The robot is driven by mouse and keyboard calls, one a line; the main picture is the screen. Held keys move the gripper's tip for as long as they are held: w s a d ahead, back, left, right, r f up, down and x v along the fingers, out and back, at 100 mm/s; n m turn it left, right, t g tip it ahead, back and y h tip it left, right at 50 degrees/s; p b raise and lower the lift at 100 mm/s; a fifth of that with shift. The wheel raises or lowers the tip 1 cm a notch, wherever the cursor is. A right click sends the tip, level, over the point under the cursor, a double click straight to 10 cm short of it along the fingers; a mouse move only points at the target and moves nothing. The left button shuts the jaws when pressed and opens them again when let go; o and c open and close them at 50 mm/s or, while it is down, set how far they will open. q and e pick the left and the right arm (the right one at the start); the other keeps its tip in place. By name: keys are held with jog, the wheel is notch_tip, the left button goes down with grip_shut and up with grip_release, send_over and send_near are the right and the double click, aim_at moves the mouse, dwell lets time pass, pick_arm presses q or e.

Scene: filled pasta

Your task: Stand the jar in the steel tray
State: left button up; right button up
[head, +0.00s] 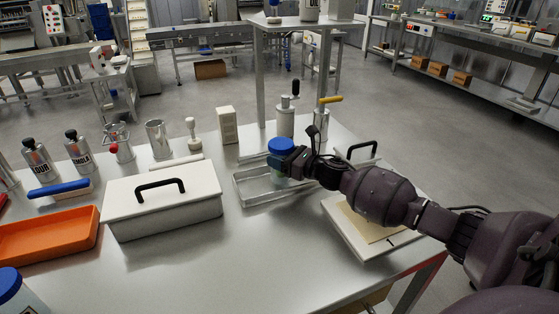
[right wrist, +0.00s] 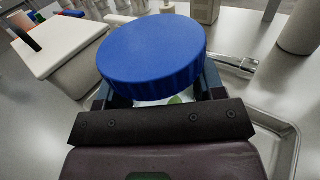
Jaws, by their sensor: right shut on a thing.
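The jar (head: 281,147) has a blue screw lid and stands upright at the steel tray (head: 247,200), over or in its far part. In the right wrist view the blue lid (right wrist: 155,52) fills the middle, with a little of the clear body showing below it. My right gripper (head: 283,163) is shut on the jar just under the lid. The tray's rim (right wrist: 290,135) shows at the right of the right wrist view. The jar's base is hidden, so I cannot tell whether it touches the tray floor. My left gripper is not in view.
A white lidded box (head: 205,205) with a black handle stands just left of the tray. An orange tray (head: 50,238) is at far left. A white board (head: 345,232) lies under my right arm. The table front is clear.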

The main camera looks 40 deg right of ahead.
jog(key=shift+f, duration=0.65)
jog(key=shift+r, duration=0.1)
jog(key=shift+f, duration=0.25)
jog(key=o, duration=1)
